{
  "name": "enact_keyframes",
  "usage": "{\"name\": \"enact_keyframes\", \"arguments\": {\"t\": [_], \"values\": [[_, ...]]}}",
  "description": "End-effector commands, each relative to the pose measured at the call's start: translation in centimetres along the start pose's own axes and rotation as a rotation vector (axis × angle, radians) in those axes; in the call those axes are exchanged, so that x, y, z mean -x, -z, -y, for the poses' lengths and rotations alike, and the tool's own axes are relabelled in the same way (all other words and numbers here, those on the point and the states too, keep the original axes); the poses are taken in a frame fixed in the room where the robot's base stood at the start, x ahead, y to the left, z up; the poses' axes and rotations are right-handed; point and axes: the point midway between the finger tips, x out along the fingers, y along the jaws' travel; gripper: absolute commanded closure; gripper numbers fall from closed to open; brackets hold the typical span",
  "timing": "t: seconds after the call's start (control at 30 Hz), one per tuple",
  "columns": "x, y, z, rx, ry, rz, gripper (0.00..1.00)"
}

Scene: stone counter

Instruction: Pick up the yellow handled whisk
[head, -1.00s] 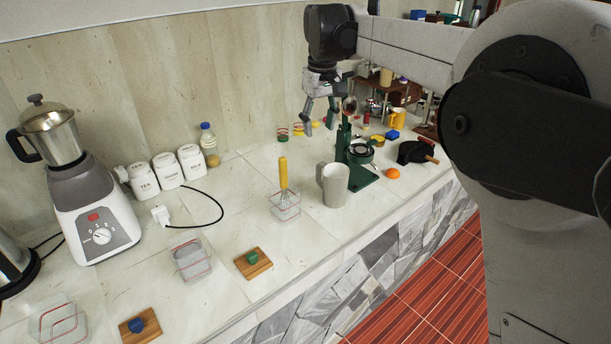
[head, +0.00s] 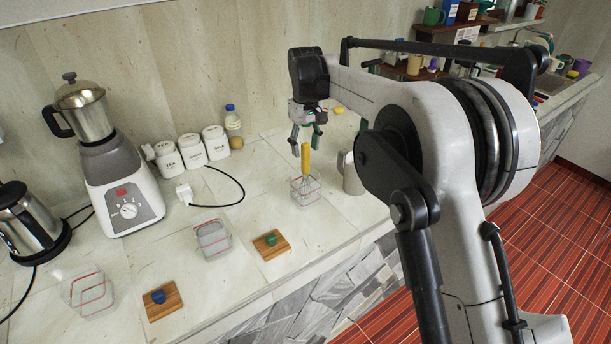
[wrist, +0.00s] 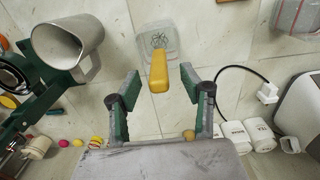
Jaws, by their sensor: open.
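The yellow-handled whisk (head: 305,160) stands upright, handle up, in a clear container with red lines (head: 296,190) on the counter. In the wrist view the whisk's yellow handle (wrist: 158,72) points toward the camera, with its wires in the clear container (wrist: 140,42). My gripper (head: 307,143) is open and empty, close above the top of the handle in the head view. In the wrist view my gripper (wrist: 158,80) has one green-padded finger on each side of the handle's end, with gaps between. I cannot tell whether the handle's end is level with the fingertips.
A grey mug (head: 351,178) stands close to the right of the whisk's container. White canisters (head: 191,150) and a black cable (head: 236,192) are to the left. A blender (head: 122,185) stands farther left.

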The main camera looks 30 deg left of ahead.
Motion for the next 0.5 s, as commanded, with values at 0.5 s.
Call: {"name": "enact_keyframes", "arguments": {"t": [0.5], "values": [[-5.1, 0.1, -0.2, 0.0, 0.0, 0.0, 0.59]]}}
